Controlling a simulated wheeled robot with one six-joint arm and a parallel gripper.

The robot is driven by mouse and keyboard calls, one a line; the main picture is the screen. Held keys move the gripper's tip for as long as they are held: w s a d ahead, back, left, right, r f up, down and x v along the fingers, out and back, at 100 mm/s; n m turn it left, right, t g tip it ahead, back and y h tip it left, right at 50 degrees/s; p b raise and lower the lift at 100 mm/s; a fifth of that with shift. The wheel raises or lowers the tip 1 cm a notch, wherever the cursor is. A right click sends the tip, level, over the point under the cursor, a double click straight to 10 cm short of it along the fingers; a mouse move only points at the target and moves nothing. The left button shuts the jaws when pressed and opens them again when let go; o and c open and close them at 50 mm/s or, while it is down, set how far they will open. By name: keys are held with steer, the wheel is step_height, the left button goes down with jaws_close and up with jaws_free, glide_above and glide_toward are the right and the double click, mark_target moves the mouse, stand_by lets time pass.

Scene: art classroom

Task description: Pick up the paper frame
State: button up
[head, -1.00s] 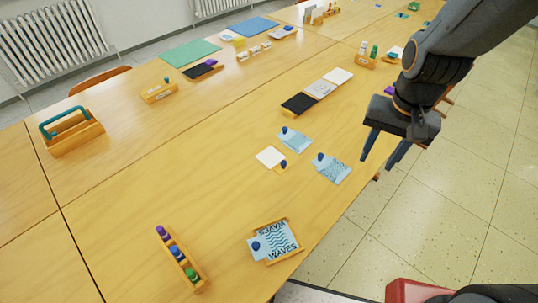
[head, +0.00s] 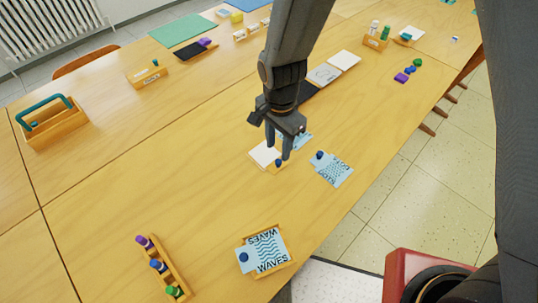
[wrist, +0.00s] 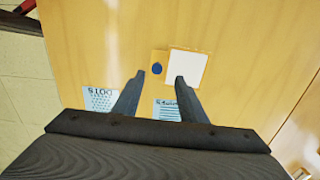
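A white square sheet (head: 263,154) on a wooden piece with a dark blue knob (head: 278,163) lies on the table. I cannot tell if this is the paper frame; a wooden frame (head: 290,262) around a WAVES card lies nearer the front edge. My gripper (head: 278,148) is open and empty above the white sheet, pointing down. In the wrist view the knob (wrist: 157,68) shows just ahead of the gap between my fingertips (wrist: 159,78), and the white sheet (wrist: 188,68) is beside it. The height gap is hard to tell.
A blue DOTS card (head: 333,170) lies right of my gripper, and another blue card (head: 303,138) is partly hidden behind it. The table left of the sheet is clear.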

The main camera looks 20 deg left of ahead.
mark_target(278, 161)
steer(key=f, duration=0.1)
steer(key=f+p, duration=0.1)
steer(key=f, duration=0.1)
steer(key=shift+s+d+f, duration=0.2)
steer(key=shift+s+f, duration=0.1)
steer(key=shift+f+p, duration=0.35)
steer(key=shift+f, duration=0.35)
jaws_close()
